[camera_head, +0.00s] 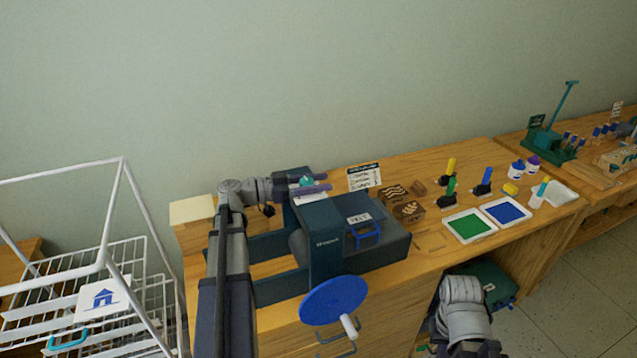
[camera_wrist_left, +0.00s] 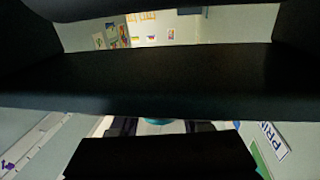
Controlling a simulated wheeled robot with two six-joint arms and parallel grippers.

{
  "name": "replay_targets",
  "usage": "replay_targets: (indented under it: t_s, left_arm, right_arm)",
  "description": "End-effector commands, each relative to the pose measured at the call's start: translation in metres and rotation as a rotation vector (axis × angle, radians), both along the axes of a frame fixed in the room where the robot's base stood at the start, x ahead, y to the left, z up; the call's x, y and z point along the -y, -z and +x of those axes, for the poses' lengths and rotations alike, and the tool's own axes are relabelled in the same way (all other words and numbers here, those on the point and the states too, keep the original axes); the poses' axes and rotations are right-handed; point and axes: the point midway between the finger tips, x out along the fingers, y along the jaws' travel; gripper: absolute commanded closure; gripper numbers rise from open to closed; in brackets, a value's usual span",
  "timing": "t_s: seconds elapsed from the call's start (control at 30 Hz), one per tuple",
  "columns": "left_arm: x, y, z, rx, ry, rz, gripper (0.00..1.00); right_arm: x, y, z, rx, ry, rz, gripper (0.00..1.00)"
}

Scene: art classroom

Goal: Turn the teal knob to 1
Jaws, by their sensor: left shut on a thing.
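The teal knob (camera_head: 306,181) sits on top of the dark blue printing press (camera_head: 325,240), at the press's back. My left gripper (camera_head: 310,185) reaches in from the left and is shut on the knob, with its fingers on either side of it. In the left wrist view a small teal part of the knob (camera_wrist_left: 157,121) shows between dark parts that block most of the picture. A white plate (camera_head: 312,199) lies just in front of the knob; its marks, and the number the knob points to, cannot be read. My right gripper is not seen; only the right arm shows at the bottom.
A blue crank wheel (camera_head: 334,299) is on the press's front. A small sign (camera_head: 364,176), stamp blocks (camera_head: 409,210), green (camera_head: 470,226) and blue (camera_head: 505,211) ink trays, and rollers stand right of the press. A white wire rack (camera_head: 120,250) is at the left.

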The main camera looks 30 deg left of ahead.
Motion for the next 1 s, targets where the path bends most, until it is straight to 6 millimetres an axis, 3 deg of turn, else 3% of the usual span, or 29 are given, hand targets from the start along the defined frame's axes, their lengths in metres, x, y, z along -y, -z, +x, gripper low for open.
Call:
replay_targets:
  t_s: [0.17,0.57,1.0]
  left_arm:
    - [-0.0001,0.0,0.0,0.0,0.0,0.0,1.0]
    - [0.0003,0.0,-0.0007,0.0,-0.069,0.0,1.0]
    - [-0.0064,0.0,0.0039,0.0,-0.416,0.0,1.0]
  right_arm:
    - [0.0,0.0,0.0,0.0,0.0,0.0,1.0]
    - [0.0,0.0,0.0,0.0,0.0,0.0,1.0]
    - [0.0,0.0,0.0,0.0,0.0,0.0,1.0]
